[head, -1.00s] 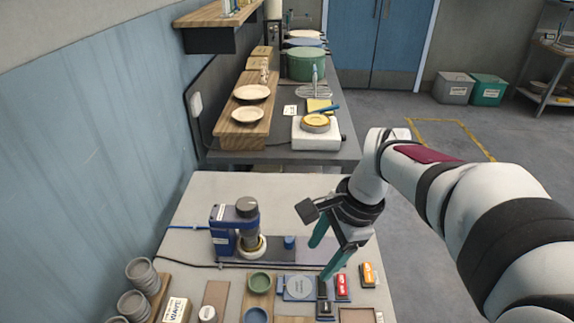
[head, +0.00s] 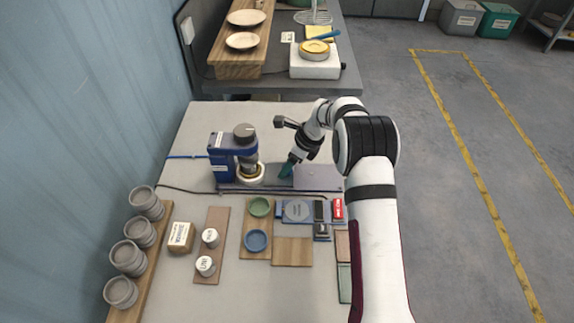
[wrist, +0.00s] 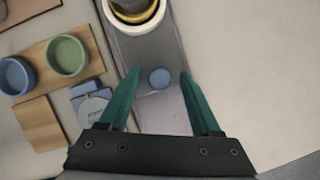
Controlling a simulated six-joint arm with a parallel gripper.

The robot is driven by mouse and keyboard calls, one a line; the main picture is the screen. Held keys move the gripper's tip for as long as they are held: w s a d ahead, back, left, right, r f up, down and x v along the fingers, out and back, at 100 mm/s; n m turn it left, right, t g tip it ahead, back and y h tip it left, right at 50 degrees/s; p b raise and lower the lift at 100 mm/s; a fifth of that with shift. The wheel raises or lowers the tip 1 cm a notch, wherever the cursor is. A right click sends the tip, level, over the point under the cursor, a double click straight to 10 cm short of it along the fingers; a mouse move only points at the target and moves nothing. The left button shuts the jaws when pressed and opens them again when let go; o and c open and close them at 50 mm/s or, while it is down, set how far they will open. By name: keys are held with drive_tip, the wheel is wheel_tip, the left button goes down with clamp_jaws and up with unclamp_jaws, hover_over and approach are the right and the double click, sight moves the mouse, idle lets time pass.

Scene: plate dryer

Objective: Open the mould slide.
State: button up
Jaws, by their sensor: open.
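The mould slide has a round blue knob (wrist: 160,78), seen in the wrist view on the grey track (wrist: 158,38). The ring-shaped mould (wrist: 134,14) with a yellow inside is at the top of that view. In the head view the mould (head: 251,174) is beneath the blue press (head: 222,153). My gripper (head: 288,168) is to the right of the press, over the grey track (head: 318,178), and hides the knob there. In the wrist view my gripper (wrist: 159,73) is open, with its green fingers on either side of the knob. Contact is not clear.
Grey cups (head: 128,257) line the left edge. A dark cable (head: 185,190) runs along the track's front.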

drive_tip(key=shift+w+a+f, duration=0.1)
drive_tip(key=shift+a+f, duration=0.15)
drive_tip(key=shift+f, duration=0.35)
clamp_jaws()
idle(1.1)
